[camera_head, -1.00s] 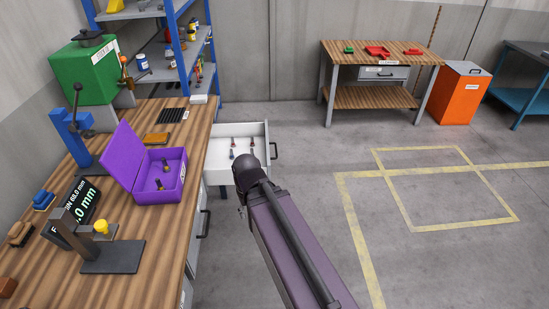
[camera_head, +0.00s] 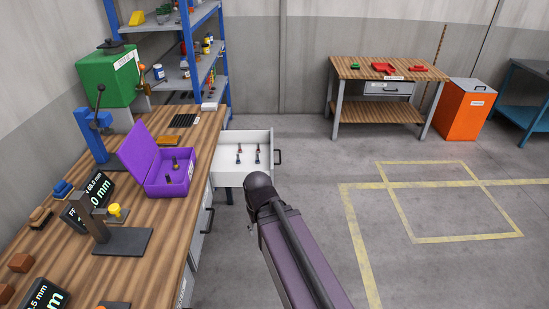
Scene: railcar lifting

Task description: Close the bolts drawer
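The white drawer (camera_head: 262,141) stands pulled out from the right side of the wooden workbench. Several small bolts (camera_head: 239,158) stand or lie inside it. A dark handle (camera_head: 278,156) is on its right-hand front face. My arm reaches up from the bottom of the view, and its dark rounded joint is just in front of the drawer's near edge. I cannot tell whether the arm touches the drawer. My gripper is not visible.
On the workbench (camera_head: 150,268) are an open purple box (camera_head: 178,188) holding bolts, a dark gauge stand (camera_head: 122,240) and a green machine (camera_head: 108,76). A second table (camera_head: 350,104) and an orange bin (camera_head: 465,110) stand at the back. The floor right of the drawer is clear.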

